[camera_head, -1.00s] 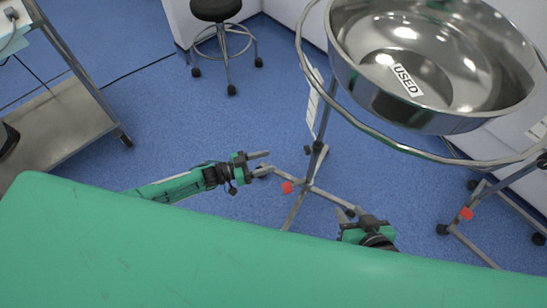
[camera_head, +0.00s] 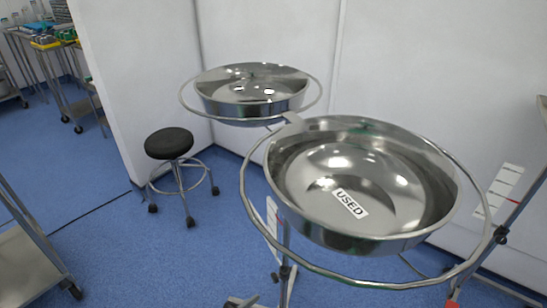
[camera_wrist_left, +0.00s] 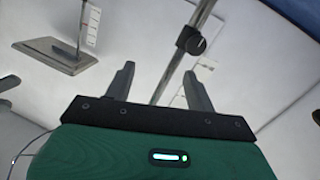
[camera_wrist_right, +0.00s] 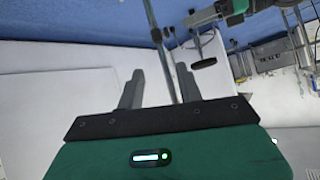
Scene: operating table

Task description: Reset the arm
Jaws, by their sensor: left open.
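My left gripper (camera_wrist_left: 160,88) shows in the left wrist view with its two fingers spread apart and nothing between them. A metal pole with a dark knob (camera_wrist_left: 190,40) stands beyond the fingers. My right gripper (camera_wrist_right: 160,88) shows in the right wrist view with its fingers apart and empty. A thin pole (camera_wrist_right: 165,50) passes behind its fingers. Part of a green and black arm (camera_wrist_right: 235,10) of mine shows at the top of that view. Neither gripper shows in the head view now.
In the head view a steel basin labelled USED (camera_head: 365,245) sits in a ring stand at front right. A second basin (camera_head: 252,115) stands behind it. A black stool (camera_head: 169,143) and a cart (camera_head: 25,262) are to the left. Blue floor (camera_head: 115,245) lies open between them.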

